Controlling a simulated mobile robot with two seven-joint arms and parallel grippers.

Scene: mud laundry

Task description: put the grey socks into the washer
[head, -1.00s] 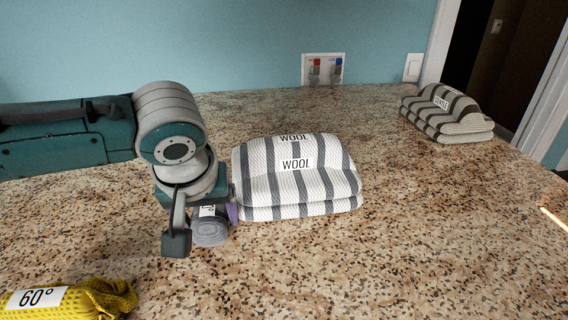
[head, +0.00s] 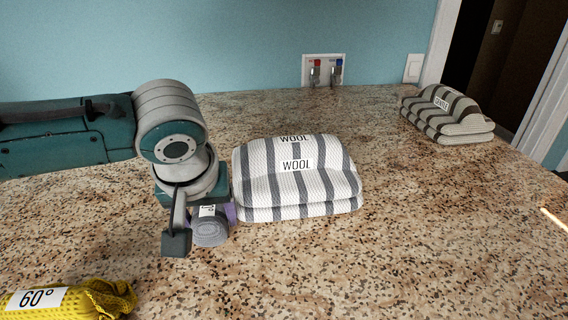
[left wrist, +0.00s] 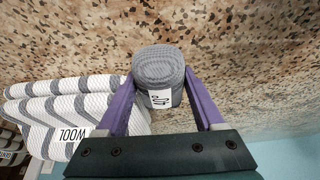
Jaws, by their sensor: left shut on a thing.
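The grey socks (head: 210,232) are a small rolled bundle with a white label, on or just above the granite counter. They also show in the left wrist view (left wrist: 158,68), between the two purple fingers. My left gripper (head: 208,218) points down and is shut on the grey socks; its fingertips (left wrist: 160,85) touch both sides of the roll. In the head view the gripper body and wrist partly cover the socks. My right gripper is not in view, and no washer is in view.
A folded white and grey striped pile labelled WOOL (head: 300,185) lies right beside the left gripper. A yellow knitted item labelled 60° (head: 105,296) lies front left. Another striped pile (head: 447,115) lies at the back right. The counter's (head: 400,240) front right is clear.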

